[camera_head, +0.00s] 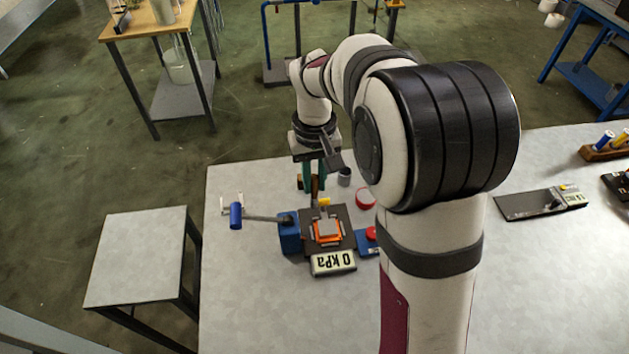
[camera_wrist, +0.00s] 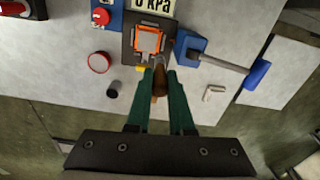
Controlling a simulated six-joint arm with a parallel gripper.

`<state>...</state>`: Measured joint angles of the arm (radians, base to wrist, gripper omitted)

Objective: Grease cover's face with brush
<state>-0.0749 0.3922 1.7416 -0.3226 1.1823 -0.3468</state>
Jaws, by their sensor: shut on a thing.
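My gripper (camera_head: 312,180) is shut on the wooden handle of the brush (camera_wrist: 159,84), between its two green fingers in the wrist view (camera_wrist: 161,76). The brush points toward the dark plate (camera_wrist: 129,40) of the pressure device; its bristle tip is too small to make out. An orange square frame (camera_wrist: 149,31) around a grey plate (camera_wrist: 149,40) lies on that dark plate, and shows in the head view (camera_head: 327,232) too. I cannot tell whether the grey plate is the cover. The brush tip appears just short of the orange frame; contact cannot be told.
A blue block with a lever (camera_head: 289,233) stands left of the dark plate. The "0 kPa" display (camera_head: 333,263) lies in front. A red round dish (camera_head: 365,198) and a small dark cup (camera_head: 344,177) stand to its right.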

